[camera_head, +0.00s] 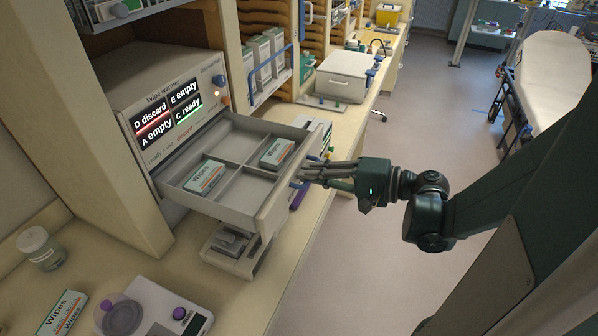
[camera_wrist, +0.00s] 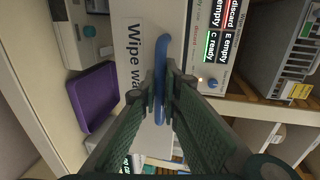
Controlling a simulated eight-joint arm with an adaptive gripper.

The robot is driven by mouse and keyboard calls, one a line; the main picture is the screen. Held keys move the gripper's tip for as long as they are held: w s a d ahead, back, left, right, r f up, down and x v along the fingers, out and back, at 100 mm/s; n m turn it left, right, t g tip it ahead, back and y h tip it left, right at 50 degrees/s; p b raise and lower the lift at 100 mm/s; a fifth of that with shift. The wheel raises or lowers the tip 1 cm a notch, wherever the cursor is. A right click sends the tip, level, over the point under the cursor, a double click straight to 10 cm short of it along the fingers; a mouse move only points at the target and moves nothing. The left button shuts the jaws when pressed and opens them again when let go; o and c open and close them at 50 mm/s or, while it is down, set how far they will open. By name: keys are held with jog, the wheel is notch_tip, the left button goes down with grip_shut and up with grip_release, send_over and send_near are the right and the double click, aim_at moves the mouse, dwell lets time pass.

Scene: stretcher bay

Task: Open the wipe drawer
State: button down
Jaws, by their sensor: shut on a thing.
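The wipe drawer (camera_head: 246,186) stands pulled out of the wipe warmer (camera_head: 150,88) in the head view. Its tray has dividers; one Wipes pack (camera_head: 206,177) lies in the near left part and another Wipes pack (camera_head: 277,153) in the far right part. Other compartments look empty. My gripper (camera_head: 312,173) is at the drawer's front, on its right side in the picture. In the wrist view, my gripper (camera_wrist: 162,92) is shut on the blue upright-looking drawer handle (camera_wrist: 162,58), against the pale front panel (camera_wrist: 137,60). The fingers hide part of the handle.
The warmer's display (camera_head: 168,112) reads D discard, E empty, A empty, C ready. A small grey device (camera_head: 236,248) stands under the drawer. Open floor (camera_head: 350,260) lies right of the counter.

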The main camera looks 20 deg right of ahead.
jog(key=shift+s+d, duration=0.5)
jog(key=shift+d, duration=0.05)
jog(key=c, duration=2.8)
grip_release()
jog(key=shift+s+d, duration=0.1)
jog(key=shift+s, duration=0.05)
jog(key=shift+v, duration=5.85)
